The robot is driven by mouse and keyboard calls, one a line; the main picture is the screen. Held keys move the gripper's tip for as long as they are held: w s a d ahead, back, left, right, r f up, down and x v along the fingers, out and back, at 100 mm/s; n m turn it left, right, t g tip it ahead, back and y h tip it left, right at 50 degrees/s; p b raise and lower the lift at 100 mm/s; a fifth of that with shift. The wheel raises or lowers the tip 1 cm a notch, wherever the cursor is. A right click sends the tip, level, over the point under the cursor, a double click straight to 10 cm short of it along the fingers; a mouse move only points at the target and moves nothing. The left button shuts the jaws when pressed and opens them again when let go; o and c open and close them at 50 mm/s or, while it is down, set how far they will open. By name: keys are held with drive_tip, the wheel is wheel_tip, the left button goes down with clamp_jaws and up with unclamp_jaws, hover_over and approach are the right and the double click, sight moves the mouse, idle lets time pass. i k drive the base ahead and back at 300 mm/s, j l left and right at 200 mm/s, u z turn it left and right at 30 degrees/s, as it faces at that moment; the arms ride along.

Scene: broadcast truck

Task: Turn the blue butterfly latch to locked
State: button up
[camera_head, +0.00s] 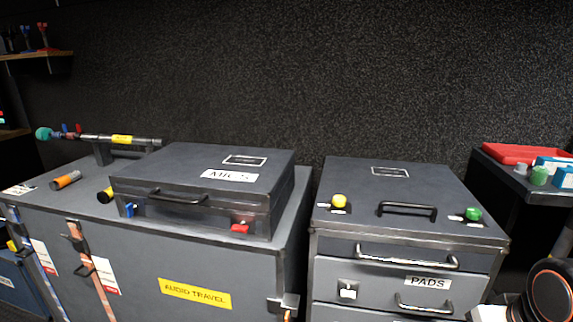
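The blue butterfly latch (130,210) is small and sits on the left of the front face of the dark grey case labelled MICS (190,228). It is too small in this view to tell how its wing is turned. A red latch (240,228) sits on the right of the same front face and stands out sideways. The case's lid is down, with a black handle between the latches. My gripper is not in view; only a part that looks like my arm shows at the lower right, well away from the blue latch.
The MICS case stands on a large trunk (130,262) labelled AUDIO TRAVEL. An orange cylinder (66,180) and a yellow-and-black one (105,195) lie left of it. A drawer case labelled PADS (330,272), with yellow (339,201) and green (473,214) knobs, stands right.

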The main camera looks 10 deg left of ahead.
sight(131, 208)
drive_tip(key=u, duration=1.55)
drive_tip(key=i+l+u, duration=0.1)
drive_tip(key=i+u, duration=0.2)
drive_tip(key=i+l+u, duration=0.15)
drive_tip(key=u, duration=0.2)
